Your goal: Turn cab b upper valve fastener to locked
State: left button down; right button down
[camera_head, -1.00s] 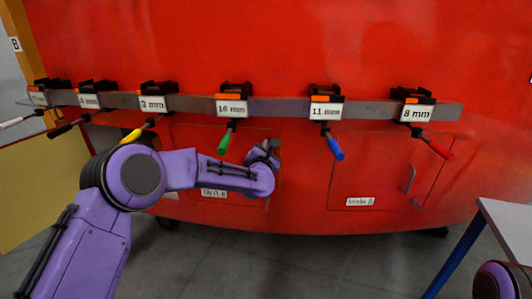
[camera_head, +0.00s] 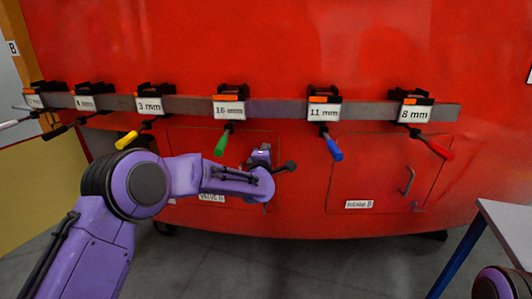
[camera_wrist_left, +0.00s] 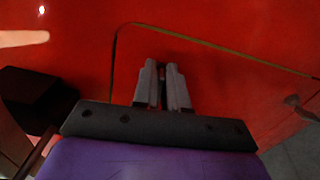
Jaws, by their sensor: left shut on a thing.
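The valve hatch (camera_head: 185,150) is a red panel low on the red cab wall, with a white label (camera_head: 212,198) that seems to read VALVE B. My left gripper (camera_head: 262,152) is at the upper right part of this hatch, and my forearm covers much of the panel. In the left wrist view, the gripper's two grey fingers (camera_wrist_left: 162,84) are close together against the red surface, just inside the hatch's outline. They are shut on a small part, taken as the upper valve fastener, which they almost wholly hide. Its turned position cannot be read. My right gripper is out of view.
A grey rail (camera_head: 275,108) crosses above the hatch, with several labelled clamps; the green handle (camera_head: 223,139) and blue handle (camera_head: 332,147) hang near my left gripper. A second hatch (camera_head: 380,165) with a handle (camera_head: 407,181) is to the right. A table (camera_head: 508,218) stands at right.

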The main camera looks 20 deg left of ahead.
pick_arm(q)
jog(key=shift+f+m, duration=0.1)
jog(key=shift+m, duration=0.5)
jog(key=c, duration=1.3)
grip_release()
jog(key=shift+d, duration=0.1)
jog(key=shift+o, duration=0.2)
jog(key=s+d+b, duration=0.1)
jog(key=s+b, duration=0.1)
jog(key=s, duration=0.8)
jog(key=shift+s+d, duration=0.2)
jog(key=shift+d, duration=0.1)
